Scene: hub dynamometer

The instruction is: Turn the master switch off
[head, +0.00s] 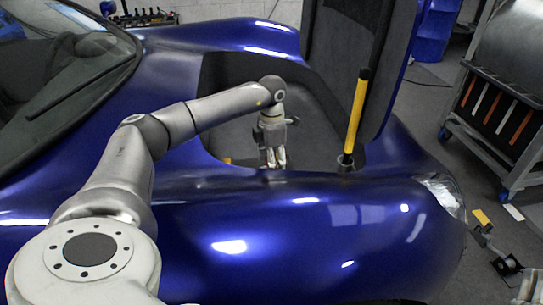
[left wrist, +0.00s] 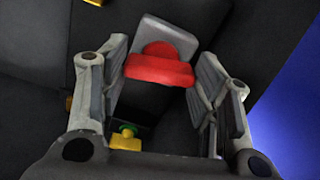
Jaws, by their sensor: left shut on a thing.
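The master switch (left wrist: 160,69) shows in the left wrist view as a red handle with a rounded red hub on a grey block. My left gripper (head: 275,160) reaches down into the open front compartment of the blue car in the head view. In the left wrist view its two fingers stand on either side of the red handle, and it is shut on it. The handle lies crosswise between the fingers, slightly tilted. In the head view the switch is hidden by the gripper and the body edge.
A yellow bar with black ends (head: 355,112) stands upright at the compartment's right edge. The raised dark lid (head: 345,50) is behind it. A small yellow and green part (left wrist: 127,137) lies below the switch. A wheeled rack (head: 478,135) stands right of the car.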

